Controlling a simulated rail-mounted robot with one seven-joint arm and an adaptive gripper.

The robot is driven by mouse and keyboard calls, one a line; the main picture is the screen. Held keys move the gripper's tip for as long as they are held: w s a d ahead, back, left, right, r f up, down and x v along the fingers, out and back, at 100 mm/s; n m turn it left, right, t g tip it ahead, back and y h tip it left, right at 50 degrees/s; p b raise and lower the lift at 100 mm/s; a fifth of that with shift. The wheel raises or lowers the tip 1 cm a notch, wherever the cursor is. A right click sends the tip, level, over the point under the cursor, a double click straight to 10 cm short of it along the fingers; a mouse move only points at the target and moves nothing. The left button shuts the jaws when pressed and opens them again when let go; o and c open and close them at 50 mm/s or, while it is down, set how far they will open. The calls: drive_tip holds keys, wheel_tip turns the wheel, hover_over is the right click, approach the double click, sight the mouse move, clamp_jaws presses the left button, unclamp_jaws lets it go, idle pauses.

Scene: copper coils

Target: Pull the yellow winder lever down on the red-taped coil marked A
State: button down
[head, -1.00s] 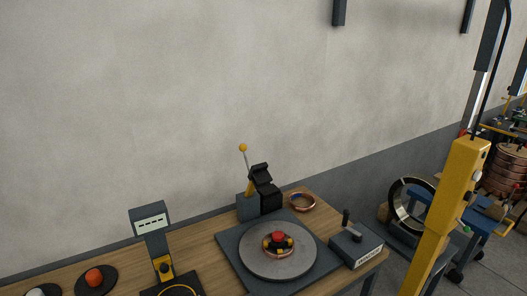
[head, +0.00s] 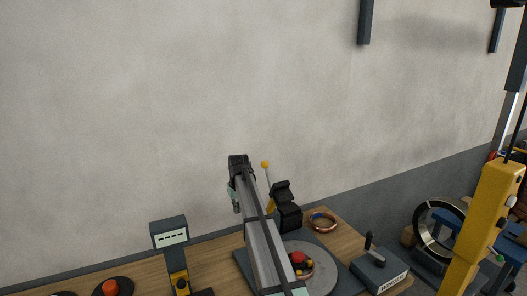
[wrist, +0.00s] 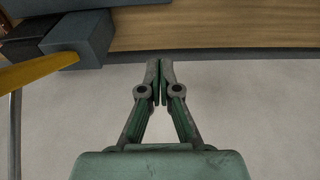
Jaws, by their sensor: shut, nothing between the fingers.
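The yellow-knobbed winder lever (head: 265,164) stands nearly upright on a yellow arm beside the dark winder block (head: 289,215). A small coil with red on it (head: 307,270) lies on the grey turntable (head: 322,273), partly hidden by my arm. I cannot read a letter A on it. My gripper (head: 236,204) hangs to the left of the lever, apart from it. In the wrist view my gripper (wrist: 160,72) is shut and empty, with a yellow bar (wrist: 40,70) and a thin grey rod (wrist: 15,135) at the left edge.
A copper ring (head: 323,222) lies at the table's back right. A control box with a black stick (head: 378,270) stands at the right corner. A display stand (head: 170,236) is to the left. The wall is close behind the table.

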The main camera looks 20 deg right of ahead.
drive_tip(key=w+d+r+t, duration=0.2)
drive_tip(key=w+d+r, duration=0.55)
drive_tip(key=r, duration=0.35)
drive_tip(key=w+d+r+t, duration=0.2)
drive_tip(key=w+d+r, duration=0.4)
drive_tip(key=d+r, duration=0.45)
wheel_tip(320, 180, down, 11)
drive_tip(key=a+b, duration=0.1)
drive_tip(key=b, duration=0.3)
drive_tip(key=shift+s+r, duration=0.15)
drive_tip(key=shift+s, duration=0.05)
drive_tip(key=shift+a, duration=0.1)
drive_tip(key=shift+s, duration=0.1)
drive_tip(key=shift+s+r, duration=0.15)
drive_tip(key=shift+s, duration=3)
